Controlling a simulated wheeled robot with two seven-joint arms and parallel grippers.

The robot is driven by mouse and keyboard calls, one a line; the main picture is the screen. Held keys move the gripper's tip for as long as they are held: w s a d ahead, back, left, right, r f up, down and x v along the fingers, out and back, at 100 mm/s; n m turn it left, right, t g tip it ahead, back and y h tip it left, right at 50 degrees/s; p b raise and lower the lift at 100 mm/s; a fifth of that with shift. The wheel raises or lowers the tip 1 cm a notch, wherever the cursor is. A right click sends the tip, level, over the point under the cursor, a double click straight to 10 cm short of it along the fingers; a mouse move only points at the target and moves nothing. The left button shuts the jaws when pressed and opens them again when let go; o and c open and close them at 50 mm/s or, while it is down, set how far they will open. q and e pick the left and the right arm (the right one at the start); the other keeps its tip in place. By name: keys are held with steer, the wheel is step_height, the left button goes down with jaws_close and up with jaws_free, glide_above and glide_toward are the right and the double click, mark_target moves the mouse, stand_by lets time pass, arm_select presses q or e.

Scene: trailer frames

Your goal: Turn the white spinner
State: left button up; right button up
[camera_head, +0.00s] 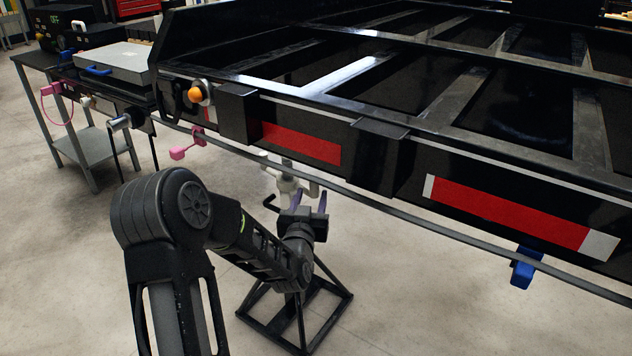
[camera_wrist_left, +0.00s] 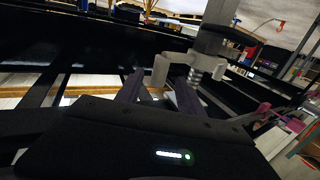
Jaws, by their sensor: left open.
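The white spinner (camera_head: 287,183) hangs below the front rail of the black trailer frame (camera_head: 390,160) in the head view, with its arms spread sideways. In the left wrist view the spinner (camera_wrist_left: 161,71) looks pale grey, on a vertical post with a threaded part below. My left gripper (camera_head: 309,202) is open, its two dark fingers pointing up just beneath and in front of the spinner. In the wrist view my left gripper (camera_wrist_left: 158,88) has its fingers apart near the spinner's arms; I cannot tell whether they touch. Nothing is held. My right gripper is out of view.
A black square-based stand (camera_head: 330,293) is on the floor below my left gripper. A dark cable (camera_head: 400,215) runs along the trailer front. A pink clamp (camera_head: 187,147) and a blue clamp (camera_head: 524,268) hang from it. A workbench (camera_head: 88,135) stands at left.

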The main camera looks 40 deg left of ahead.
mark_target(315, 183)
arm_select(q)
steer(key=b+x, duration=0.1)
steer(key=x, duration=0.5)
steer(key=shift+w+a+f+b, duration=0.15)
steer(key=shift+w+a+b, duration=0.05)
steer(key=shift+w+b, duration=0.15)
steer(key=shift+w+a, duration=0.2)
steer(key=shift+w, duration=0.25)
steer(key=shift+c, duration=0.3)
jaws_close()
stand_by(0.6)
